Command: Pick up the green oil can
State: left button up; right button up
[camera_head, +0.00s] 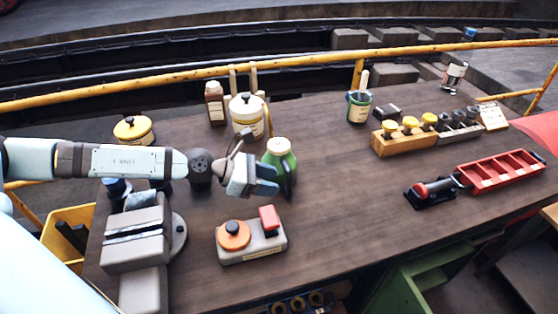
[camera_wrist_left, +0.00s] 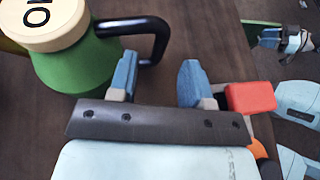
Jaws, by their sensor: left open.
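The green oil can (camera_head: 284,158) stands on the dark wooden bench, with a cream lid on top. In the left wrist view the oil can (camera_wrist_left: 75,68) is at the upper left, its lettered lid facing the camera and its black handle reaching right. My left gripper (camera_head: 268,182) is beside the can, partly in front of it in the head view. In the wrist view the gripper (camera_wrist_left: 158,78) is open, with bare bench between its blue fingers. The handle's outer end is close to the left finger; I cannot tell whether they touch. What seems my right gripper (camera_wrist_left: 285,40) shows small at upper right.
A grey block with an orange knob and red piece (camera_head: 252,236) stands just in front. A cream pot (camera_head: 246,118) and brown bottle (camera_head: 214,103) stand behind. A grey vise-like block (camera_head: 135,240) is at left. The bench is clear to the can's right.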

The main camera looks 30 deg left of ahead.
aim_at(289, 193)
pick_arm(q)
jog(key=p+x, duration=0.1)
jog(key=x, duration=0.1)
jog(key=p+x, duration=0.1)
jog(key=x, duration=0.2)
jog(key=shift+f, duration=0.3)
jog(key=shift+w+d+f, duration=0.15)
jog(key=shift+d+f, duration=0.05)
jog(key=shift+c, duration=0.4)
jog(key=c, duration=0.7)
grip_shut()
